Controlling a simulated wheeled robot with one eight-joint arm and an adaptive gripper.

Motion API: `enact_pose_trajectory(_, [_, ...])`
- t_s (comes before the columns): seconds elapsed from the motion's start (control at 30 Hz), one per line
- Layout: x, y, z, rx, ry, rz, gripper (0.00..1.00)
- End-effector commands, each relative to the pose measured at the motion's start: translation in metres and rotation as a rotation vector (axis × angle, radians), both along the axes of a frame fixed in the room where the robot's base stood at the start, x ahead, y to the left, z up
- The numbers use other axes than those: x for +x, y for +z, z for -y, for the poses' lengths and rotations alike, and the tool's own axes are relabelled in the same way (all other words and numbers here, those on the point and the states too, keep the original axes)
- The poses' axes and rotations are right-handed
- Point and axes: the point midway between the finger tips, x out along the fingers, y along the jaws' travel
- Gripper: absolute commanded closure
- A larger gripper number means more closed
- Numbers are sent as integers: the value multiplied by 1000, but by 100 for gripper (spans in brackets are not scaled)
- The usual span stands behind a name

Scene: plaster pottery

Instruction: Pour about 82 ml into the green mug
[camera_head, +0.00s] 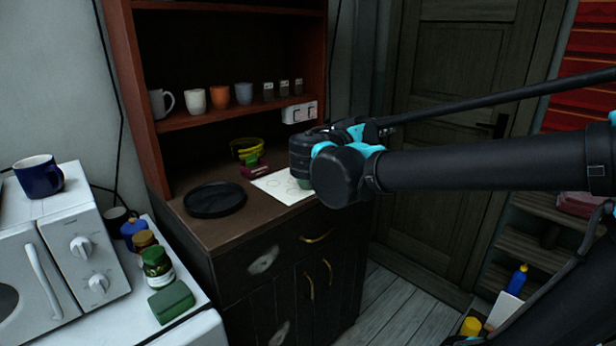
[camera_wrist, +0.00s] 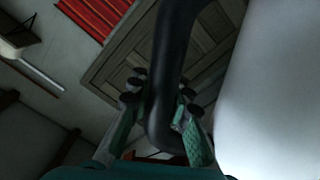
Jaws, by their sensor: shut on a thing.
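In the wrist view my gripper (camera_wrist: 160,104) is shut on a thick black handle (camera_wrist: 174,50), with a green finger on each side. The handle appears to belong to a large smooth white vessel (camera_wrist: 278,95) that fills the right side of that view. Its opening and contents are out of sight. In the head view my wrist hides the gripper and the vessel. A small greenish shape (camera_head: 305,184) shows just below my wrist, over the paper on the cabinet top. It is mostly covered, and I cannot tell whether it is the green mug.
The cabinet top (camera_head: 232,228) bears a black round tray (camera_head: 214,200), a white paper (camera_head: 272,185) and a yellow-green bowl (camera_head: 247,147). Several cups, including an orange cup (camera_head: 219,97), stand on the shelf above. A blue mug (camera_head: 39,178) sits on the microwave (camera_head: 75,230).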

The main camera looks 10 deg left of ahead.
Motion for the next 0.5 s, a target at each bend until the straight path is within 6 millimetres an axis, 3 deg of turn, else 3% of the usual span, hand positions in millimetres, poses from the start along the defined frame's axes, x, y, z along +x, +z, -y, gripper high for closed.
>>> enact_pose_trajectory(0.5, [17, 14, -20, -217, 4, -186, 100])
